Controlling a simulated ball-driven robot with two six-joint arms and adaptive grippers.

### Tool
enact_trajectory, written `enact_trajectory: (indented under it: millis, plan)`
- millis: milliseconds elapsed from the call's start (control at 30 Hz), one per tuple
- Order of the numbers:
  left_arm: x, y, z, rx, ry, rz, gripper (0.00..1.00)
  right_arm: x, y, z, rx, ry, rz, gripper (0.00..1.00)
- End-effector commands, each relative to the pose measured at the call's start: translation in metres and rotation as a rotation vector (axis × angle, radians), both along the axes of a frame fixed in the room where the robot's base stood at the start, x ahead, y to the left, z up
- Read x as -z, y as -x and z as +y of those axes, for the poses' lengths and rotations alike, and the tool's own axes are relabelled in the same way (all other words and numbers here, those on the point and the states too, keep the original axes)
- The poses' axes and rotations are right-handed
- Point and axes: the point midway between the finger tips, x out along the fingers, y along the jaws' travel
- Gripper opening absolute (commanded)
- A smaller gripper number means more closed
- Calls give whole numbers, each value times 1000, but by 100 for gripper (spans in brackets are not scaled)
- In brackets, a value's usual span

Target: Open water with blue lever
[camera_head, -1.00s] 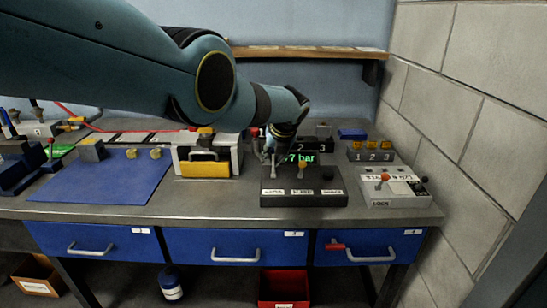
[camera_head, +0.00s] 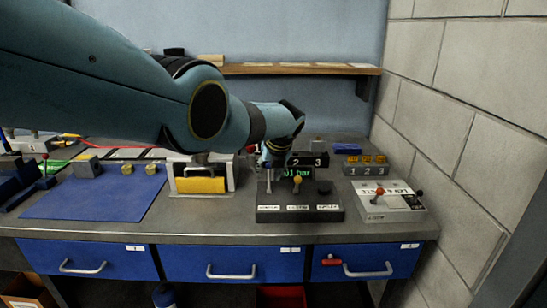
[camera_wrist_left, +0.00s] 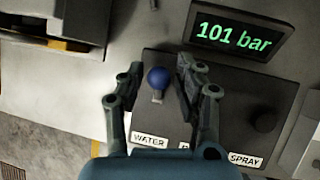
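The blue lever, a blue ball on a short pale stalk, shows in the left wrist view (camera_wrist_left: 158,78) above the label WATER (camera_wrist_left: 150,140). It stands on a dark control box (camera_head: 300,213). My left gripper (camera_wrist_left: 157,72) is open, its fingers on either side of the blue ball with visible gaps. In the head view my left gripper (camera_head: 277,158) is over the box's left part; the blue ball cannot be made out there. The pressure display (camera_wrist_left: 234,36) reads 101 bar in green. My right gripper is not in view.
A lever with a yellow ball (camera_head: 297,181) and a black knob (camera_head: 324,187) stand on the same box. A white case with a yellow front (camera_head: 203,181) stands at the left.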

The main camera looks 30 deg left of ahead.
Motion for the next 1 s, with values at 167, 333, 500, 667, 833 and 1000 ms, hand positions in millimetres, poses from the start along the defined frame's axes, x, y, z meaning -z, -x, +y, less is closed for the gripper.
enact_trajectory:
  millis: [167, 333, 500, 667, 833, 1000]
  plan:
    - [-10, 2, -5, -1, -1, -4, 35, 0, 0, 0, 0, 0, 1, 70]
    - [-22, 11, -12, 1, 3, -3, 35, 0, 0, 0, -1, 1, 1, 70]
    - [-48, 20, -24, 3, 3, -3, 35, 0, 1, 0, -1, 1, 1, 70]
    - [-74, 29, -36, 3, 3, -3, 35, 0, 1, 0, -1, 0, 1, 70]
    - [-94, 35, -44, 2, 2, 0, 35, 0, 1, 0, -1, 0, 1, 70]
    - [-99, 38, -47, 2, 4, 1, 35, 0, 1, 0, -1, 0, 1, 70]
